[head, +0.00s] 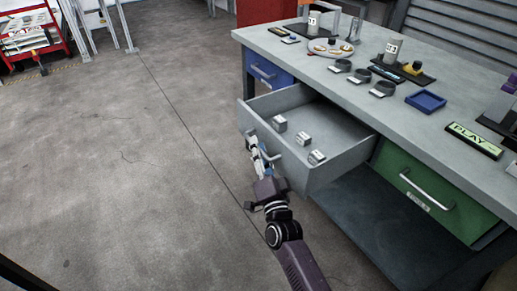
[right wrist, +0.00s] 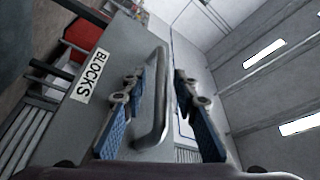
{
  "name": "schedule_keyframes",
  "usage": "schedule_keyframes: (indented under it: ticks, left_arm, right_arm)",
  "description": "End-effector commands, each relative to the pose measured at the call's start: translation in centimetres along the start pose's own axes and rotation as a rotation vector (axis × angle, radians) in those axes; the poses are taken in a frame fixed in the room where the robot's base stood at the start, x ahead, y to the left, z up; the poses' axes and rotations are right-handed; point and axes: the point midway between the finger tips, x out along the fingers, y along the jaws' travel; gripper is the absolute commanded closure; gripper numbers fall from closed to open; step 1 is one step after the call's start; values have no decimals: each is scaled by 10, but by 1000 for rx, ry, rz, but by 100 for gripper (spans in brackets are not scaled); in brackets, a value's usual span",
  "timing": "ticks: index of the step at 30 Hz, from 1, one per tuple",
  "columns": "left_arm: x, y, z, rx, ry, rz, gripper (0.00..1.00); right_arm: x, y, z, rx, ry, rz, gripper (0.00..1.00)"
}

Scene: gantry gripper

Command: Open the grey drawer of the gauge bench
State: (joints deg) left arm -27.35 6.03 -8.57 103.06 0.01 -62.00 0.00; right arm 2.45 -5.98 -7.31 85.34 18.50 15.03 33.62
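The grey drawer (head: 340,143) of the gauge bench is pulled well out, and three small grey blocks (head: 303,139) lie inside it. Its front carries a bar handle (head: 265,146), which also shows in the right wrist view (right wrist: 158,105) beside a BLOCKS label (right wrist: 90,75). My right gripper (head: 255,148) is at the handle in the head view. In the right wrist view its two blue-padded fingers (right wrist: 158,88) stand apart, one on each side of the handle bar, with a gap visible. My left gripper is not in view.
The bench top (head: 440,125) bears trays, gauges and a blue tray (head: 426,101). A blue drawer (head: 266,72) and a green drawer (head: 430,190) on either side are shut. A red cart (head: 30,45) stands far left. The floor left of the bench is clear.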

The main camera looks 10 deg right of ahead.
Motion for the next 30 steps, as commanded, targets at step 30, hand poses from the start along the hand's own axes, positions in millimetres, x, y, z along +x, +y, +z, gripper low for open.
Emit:
schedule_keyframes:
  ticks: [30]
  left_arm:
    - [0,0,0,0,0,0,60]
  right_arm:
    - [-120,0,0,0,0,1,73]
